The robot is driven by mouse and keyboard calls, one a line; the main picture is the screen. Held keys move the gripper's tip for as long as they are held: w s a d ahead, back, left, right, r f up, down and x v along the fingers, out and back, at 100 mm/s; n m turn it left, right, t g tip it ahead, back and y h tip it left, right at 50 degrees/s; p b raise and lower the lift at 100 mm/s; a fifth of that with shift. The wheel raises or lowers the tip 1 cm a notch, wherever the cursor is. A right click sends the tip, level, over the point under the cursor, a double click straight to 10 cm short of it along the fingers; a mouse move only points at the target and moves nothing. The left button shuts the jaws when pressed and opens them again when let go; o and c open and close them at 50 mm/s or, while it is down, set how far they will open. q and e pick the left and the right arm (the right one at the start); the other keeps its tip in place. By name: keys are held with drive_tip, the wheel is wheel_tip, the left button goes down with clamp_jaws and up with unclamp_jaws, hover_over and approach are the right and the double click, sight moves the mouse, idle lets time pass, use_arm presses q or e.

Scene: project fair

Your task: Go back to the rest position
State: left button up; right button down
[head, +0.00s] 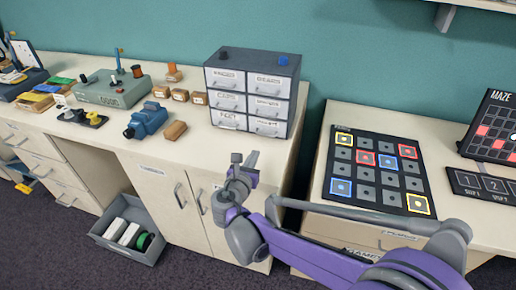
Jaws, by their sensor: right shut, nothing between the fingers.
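My right gripper (243,165) is at the end of my purple and grey arm, which comes in from the lower right. It is shut and empty. It shows in front of the cabinet's right edge, below the drawer organizer in the picture. It does not appear to hold or touch anything. My left gripper is not in the head view.
A labelled drawer organizer (224,102), a blue motor-like device (147,121) and a grey-green box (112,94) stand on the left counter. A black board with coloured squares (365,200) lies on the right table. A grey bin (129,238) stands below the counter.

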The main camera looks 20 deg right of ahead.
drive_tip(key=v, duration=0.2)
drive_tip(key=shift+s+a+r, duration=0.15)
drive_tip(key=shift+s, duration=0.05)
drive_tip(key=shift+s+d, duration=0.15)
drive_tip(key=shift+d, duration=0.1)
drive_tip(key=s+d+m+g+y+p, duration=0.2)
drive_tip(key=s+d+m+g+p, duration=0.4)
drive_tip(key=s+m, duration=0.75)
drive_tip(key=s+a+f+m+y+p, duration=0.1)
drive_tip(key=s+a+m+y, duration=0.1)
drive_tip(key=s+m, duration=0.4)
drive_tip(key=s+a+f+m+g+y+p, duration=0.1)
drive_tip(key=s+a+m+y, duration=0.1)
drive_tip(key=s+m+y, duration=0.2)
drive_tip(key=s+m, duration=0.3)
drive_tip(key=m, duration=0.2)
drive_tip(key=shift+s+m+g, duration=0.2)
drive_tip(key=shift+m+g, duration=0.1)
drive_tip(key=shift+m, duration=0.05)
drive_tip(key=shift+a+f, duration=0.1)
